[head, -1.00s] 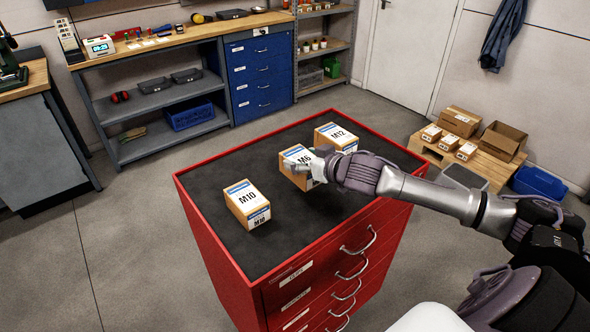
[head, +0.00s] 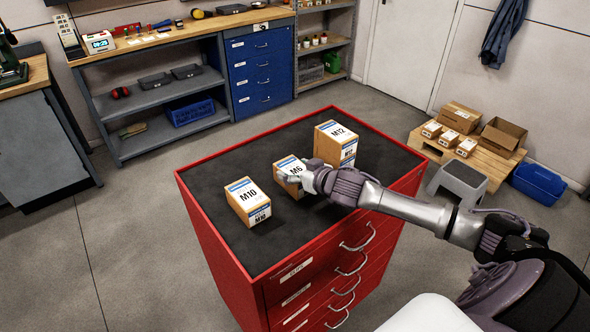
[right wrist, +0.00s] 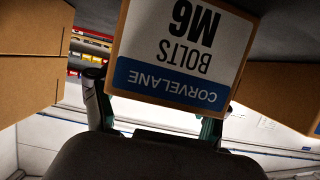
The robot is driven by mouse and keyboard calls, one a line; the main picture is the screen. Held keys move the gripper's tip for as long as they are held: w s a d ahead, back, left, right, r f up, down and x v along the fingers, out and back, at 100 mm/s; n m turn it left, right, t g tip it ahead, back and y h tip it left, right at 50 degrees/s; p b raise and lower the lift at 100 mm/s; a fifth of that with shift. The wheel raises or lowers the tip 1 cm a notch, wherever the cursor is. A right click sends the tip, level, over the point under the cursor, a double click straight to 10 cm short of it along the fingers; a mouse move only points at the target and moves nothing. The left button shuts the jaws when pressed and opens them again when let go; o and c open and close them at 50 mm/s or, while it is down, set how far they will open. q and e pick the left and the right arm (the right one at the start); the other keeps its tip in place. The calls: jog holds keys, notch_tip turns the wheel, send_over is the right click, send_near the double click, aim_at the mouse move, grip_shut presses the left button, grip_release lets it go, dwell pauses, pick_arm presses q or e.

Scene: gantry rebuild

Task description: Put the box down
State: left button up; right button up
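The M6 box (head: 289,172), cardboard with a white and blue label, is upright at the red cabinet's dark top (head: 240,170), between two other boxes. My right gripper (head: 308,179) is at its right side and appears shut on it. In the right wrist view the M6 box (right wrist: 180,45) sits upside down in the picture, with a finger at each side of its near end. I cannot tell whether its base touches the top; the gripper hides part of it. My left gripper is not in view.
The M10 box (head: 248,203) stands close at left and the M12 box (head: 336,142) behind at right. The dark top is clear at the back left and front. Beyond are a pallet of boxes (head: 475,150), a grey stool (head: 458,182) and a blue crate (head: 540,182).

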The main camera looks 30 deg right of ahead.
jog(key=o, duration=0.3)
jog(key=shift+r, duration=0.25)
jog(key=shift+s+d+f, duration=0.1)
jog(key=shift+s, duration=0.25)
jog(key=b+v, duration=0.1)
jog(key=v, duration=0.8)
jog(key=shift+s, duration=0.25)
jog(key=shift+s+r, duration=0.6)
jog(key=shift+s, duration=0.2)
